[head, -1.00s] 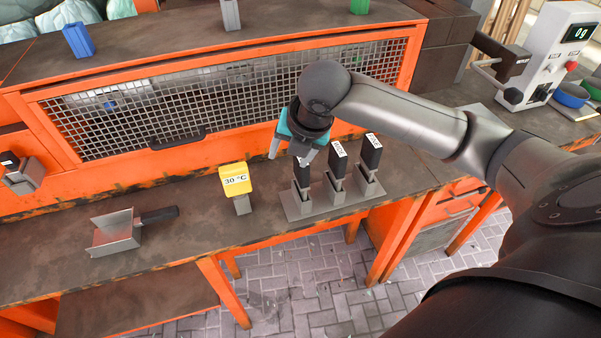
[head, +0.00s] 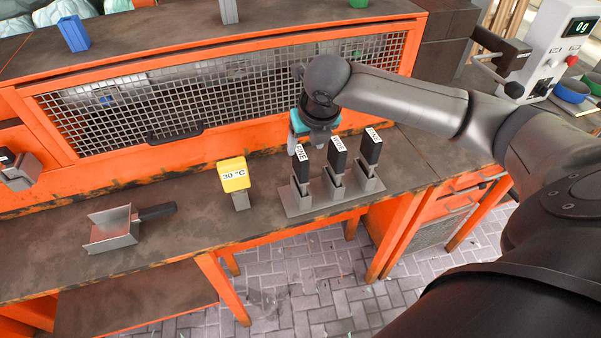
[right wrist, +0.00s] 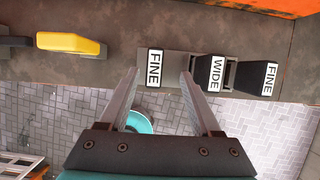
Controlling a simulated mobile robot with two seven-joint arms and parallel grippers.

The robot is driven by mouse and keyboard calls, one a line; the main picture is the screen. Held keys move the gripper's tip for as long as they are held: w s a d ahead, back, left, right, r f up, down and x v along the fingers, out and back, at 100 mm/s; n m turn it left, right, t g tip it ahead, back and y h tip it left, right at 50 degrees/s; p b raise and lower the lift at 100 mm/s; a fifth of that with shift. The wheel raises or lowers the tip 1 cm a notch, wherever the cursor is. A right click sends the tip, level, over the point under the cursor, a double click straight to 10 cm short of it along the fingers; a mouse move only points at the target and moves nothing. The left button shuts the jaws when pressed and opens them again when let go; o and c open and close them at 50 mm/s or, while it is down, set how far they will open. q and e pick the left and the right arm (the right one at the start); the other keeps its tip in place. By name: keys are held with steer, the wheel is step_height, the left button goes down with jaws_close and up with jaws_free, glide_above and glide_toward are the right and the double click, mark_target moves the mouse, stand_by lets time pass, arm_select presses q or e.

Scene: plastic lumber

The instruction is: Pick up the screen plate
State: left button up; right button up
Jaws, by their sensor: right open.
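Three screen plates with black handles stand upright in a grey rack (head: 311,209) on the bench. The left one (head: 301,168) is labelled FINE, the middle one (head: 336,157) WIDE, and the right one (head: 371,150) FINE. My right gripper (head: 308,146) is just behind and above the left plate, its fingers partly hidden by the handles. In the right wrist view its open fingers (right wrist: 158,80) point at the left FINE plate (right wrist: 154,68), whose handle top lies between the fingertips. Contact cannot be told. My left gripper is not in view.
A yellow block marked 30 °C (head: 234,175) stands left of the rack. A metal scoop (head: 113,230) lies further left. An orange cabinet with a mesh front (head: 220,90) rises behind. A device with a display (head: 560,45) stands at far right.

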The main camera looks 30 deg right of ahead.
mark_target(301, 154)
steer(key=x, duration=0.2)
steer(key=a+x, duration=0.1)
steer(key=x, duration=0.1)
steer(key=shift+d+f+b, duration=0.1)
steer(key=shift+f+b, duration=0.1)
steer(key=shift+b, duration=0.15)
steer(key=shift+w+d+f, duration=0.1)
steer(key=shift+w+f, duration=0.15)
steer(key=shift+f, duration=0.25)
steer(key=shift+c, duration=0.3)
jaws_close()
steer(key=shift+r, duration=0.1)
